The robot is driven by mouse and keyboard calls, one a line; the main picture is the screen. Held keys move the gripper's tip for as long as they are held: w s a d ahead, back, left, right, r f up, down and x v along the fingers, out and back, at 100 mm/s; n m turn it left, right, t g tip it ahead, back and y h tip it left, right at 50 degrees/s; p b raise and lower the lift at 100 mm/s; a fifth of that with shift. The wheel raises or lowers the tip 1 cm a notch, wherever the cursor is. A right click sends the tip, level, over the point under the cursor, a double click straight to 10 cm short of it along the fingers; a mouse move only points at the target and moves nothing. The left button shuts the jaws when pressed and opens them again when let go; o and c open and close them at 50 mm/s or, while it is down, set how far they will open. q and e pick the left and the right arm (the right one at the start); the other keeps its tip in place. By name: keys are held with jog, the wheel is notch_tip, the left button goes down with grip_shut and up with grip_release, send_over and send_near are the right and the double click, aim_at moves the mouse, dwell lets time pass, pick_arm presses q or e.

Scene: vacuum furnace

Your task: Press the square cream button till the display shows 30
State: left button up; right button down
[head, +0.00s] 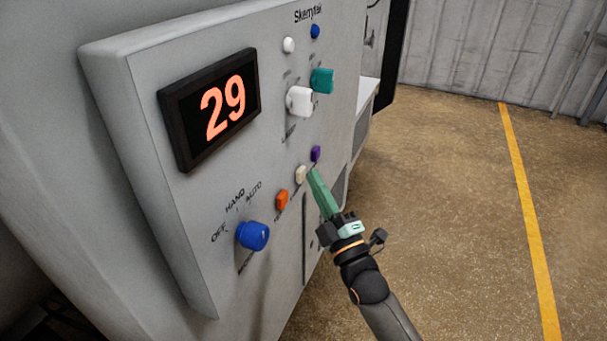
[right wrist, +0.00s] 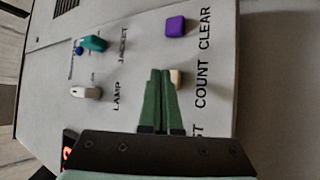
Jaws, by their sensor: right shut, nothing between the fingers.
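The display (head: 209,109) on the grey panel shows 29 in orange digits. The square cream button (head: 300,174) sits low on the panel between an orange button and a purple button. It also shows in the right wrist view (right wrist: 177,78), partly hidden behind the fingertips, near the word COUNT. My right gripper (head: 313,173) is shut and empty, its green fingertips just right of the cream button in the head view. In the right wrist view its fingertips (right wrist: 160,73) overlap the button's edge; I cannot tell whether they touch it. My left gripper is not in view.
The purple button (head: 315,153) and orange button (head: 282,199) are close by. A blue knob (head: 253,236) is lower left. White (head: 299,101) and teal (head: 321,81) switches stick out above. Open floor (head: 450,200) lies right of the panel.

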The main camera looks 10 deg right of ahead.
jog(key=shift+w+a, duration=0.3)
jog(key=shift+a, duration=0.1)
dwell(0.7)
jog(key=shift+s+d, duration=0.1)
jog(key=shift+s+d+p, duration=0.35)
jog(key=shift+s+d, duration=0.1)
jog(key=shift+d, duration=0.2)
jog(key=shift+d, duration=0.1)
jog(key=s+d+p, duration=0.1)
jog(key=d, duration=0.1)
jog(key=s+d, duration=0.1)
jog(key=d, duration=0.1)
jog(key=shift+s+p, duration=0.35)
jog(key=shift+s, duration=0.05)
jog(key=shift+f, duration=0.1)
dwell(0.6)
